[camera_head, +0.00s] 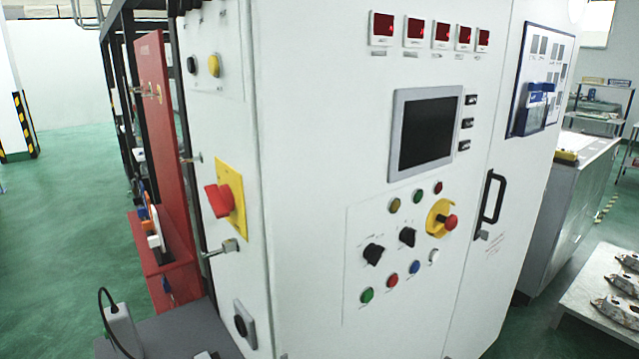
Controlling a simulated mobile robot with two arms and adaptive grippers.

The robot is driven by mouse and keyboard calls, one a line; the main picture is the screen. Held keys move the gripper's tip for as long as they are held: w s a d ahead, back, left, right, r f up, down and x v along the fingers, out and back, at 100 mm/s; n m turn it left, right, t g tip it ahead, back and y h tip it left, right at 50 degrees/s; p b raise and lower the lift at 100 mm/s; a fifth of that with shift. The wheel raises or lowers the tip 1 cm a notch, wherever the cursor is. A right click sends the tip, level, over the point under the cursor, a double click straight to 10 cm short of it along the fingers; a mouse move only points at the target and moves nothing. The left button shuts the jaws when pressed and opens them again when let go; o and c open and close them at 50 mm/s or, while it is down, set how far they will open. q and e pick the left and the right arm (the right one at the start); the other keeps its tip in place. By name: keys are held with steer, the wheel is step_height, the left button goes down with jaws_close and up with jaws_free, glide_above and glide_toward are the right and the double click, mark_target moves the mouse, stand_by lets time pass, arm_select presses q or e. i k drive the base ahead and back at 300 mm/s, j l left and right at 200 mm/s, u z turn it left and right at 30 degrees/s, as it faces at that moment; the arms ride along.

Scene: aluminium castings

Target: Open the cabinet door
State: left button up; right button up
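A large white control cabinet (320,120) fills the middle of the head view. Its front carries a dark screen (426,130), red digital displays, coloured buttons, black knobs and a red emergency stop (450,222) on a yellow base. The cabinet door (525,185) is the panel to the right of a vertical seam and looks shut. A black door handle (491,197) stands upright near that seam, with a small lock below it. A blue-framed board (540,80) is on the door. Neither of my grippers is in view.
A red rotary switch (219,199) on a yellow plate sticks out from the left side. A red frame (155,130) stands left of the cabinet. At the right are a grey cabinet (575,200) and a table (585,295) with metal castings. Green floor is open at the left.

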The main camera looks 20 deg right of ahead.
mark_target(544, 37)
steer(key=z, duration=1.7)
